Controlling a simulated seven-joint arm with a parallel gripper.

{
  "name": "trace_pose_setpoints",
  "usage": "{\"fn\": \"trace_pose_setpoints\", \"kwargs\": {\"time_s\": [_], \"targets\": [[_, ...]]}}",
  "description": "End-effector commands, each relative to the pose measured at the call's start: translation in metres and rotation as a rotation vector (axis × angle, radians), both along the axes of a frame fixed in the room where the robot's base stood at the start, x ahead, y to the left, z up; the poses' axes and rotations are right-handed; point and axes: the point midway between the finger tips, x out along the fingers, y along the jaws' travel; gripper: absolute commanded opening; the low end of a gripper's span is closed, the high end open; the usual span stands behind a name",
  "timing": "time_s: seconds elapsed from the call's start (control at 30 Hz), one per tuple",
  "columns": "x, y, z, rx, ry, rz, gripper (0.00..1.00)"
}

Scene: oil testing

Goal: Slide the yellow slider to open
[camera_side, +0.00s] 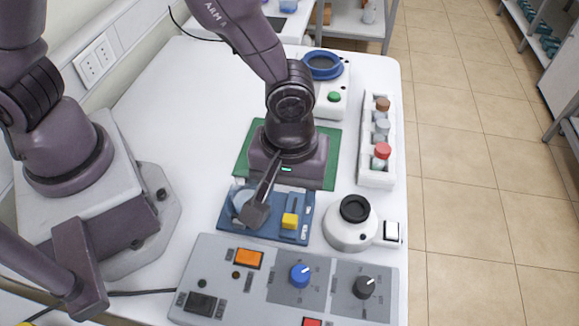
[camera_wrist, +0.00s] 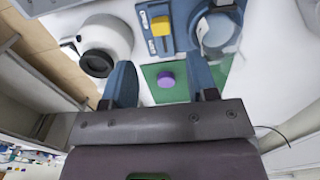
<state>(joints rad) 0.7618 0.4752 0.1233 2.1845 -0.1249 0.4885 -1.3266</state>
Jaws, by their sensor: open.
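The yellow slider (camera_side: 289,221) sits on the right part of a blue panel (camera_side: 233,231), toward the panel's near side in the side view. In the wrist view the yellow slider (camera_wrist: 160,26) lies at the top middle, beyond my fingertips. My gripper (camera_wrist: 163,66) is open, with two blue-grey fingers spread wide and nothing between them. In the side view one dark finger angles down over the panel, left of the slider; the other finger is not clear there. No finger visibly touches the slider.
A round clear dish (camera_side: 241,199) is on the panel's left. A green mat (camera_side: 329,143) with a purple piece (camera_wrist: 166,79) lies behind. A white device with a black ring (camera_side: 354,209) stands right. A knob console (camera_side: 218,262) is in front, a bottle rack (camera_side: 377,172) at the right.

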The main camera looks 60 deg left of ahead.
Motion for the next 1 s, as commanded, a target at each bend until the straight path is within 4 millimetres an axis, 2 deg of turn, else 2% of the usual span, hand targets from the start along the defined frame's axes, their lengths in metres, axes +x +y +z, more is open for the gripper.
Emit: {"fn": "trace_pose_setpoints", "kwargs": {"time_s": [0.1, 0.23, 0.7, 0.77, 0.9, 1.0], "targets": [[0.000, -0.001, 0.021, -0.004, -0.004, -0.002, 0.53], [0.000, -0.001, 0.034, -0.002, -0.002, -0.002, 0.53], [0.000, 0.000, 0.040, 0.000, 0.000, -0.020, 0.53], [-0.001, 0.000, 0.039, 0.002, 0.003, -0.060, 0.53], [-0.010, 0.007, 0.037, 0.026, 0.044, -0.257, 0.53], [-0.019, 0.015, 0.049, 0.020, 0.061, -0.444, 0.53]]}}
